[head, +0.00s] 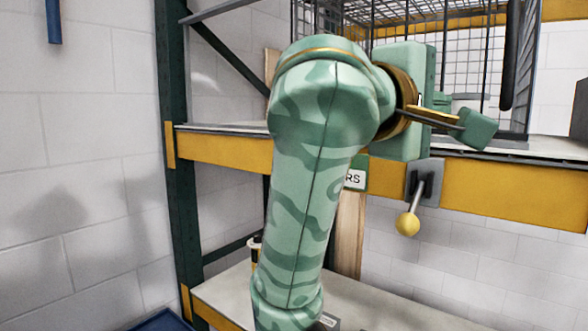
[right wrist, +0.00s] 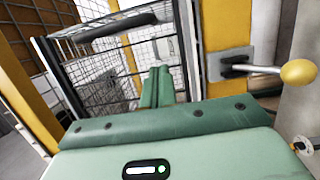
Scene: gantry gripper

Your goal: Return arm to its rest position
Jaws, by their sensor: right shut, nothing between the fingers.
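My right arm (head: 310,190), green with a camouflage pattern, rises through the middle of the head view and bends to the right. My right gripper (head: 478,128) is at the upper right, in front of the shelf edge and the wire cage. Its fingers also show in the right wrist view (right wrist: 157,87), where they are together with nothing between them. They point towards the cage. My left gripper is not in view.
A wire cage (head: 467,60) stands on the upper shelf, whose yellow beam (head: 230,151) runs behind my arm. A lever with a yellow knob (head: 407,224) juts from this beam below my gripper. A dark green post (head: 181,210) stands left. A lower shelf (head: 380,312) lies below.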

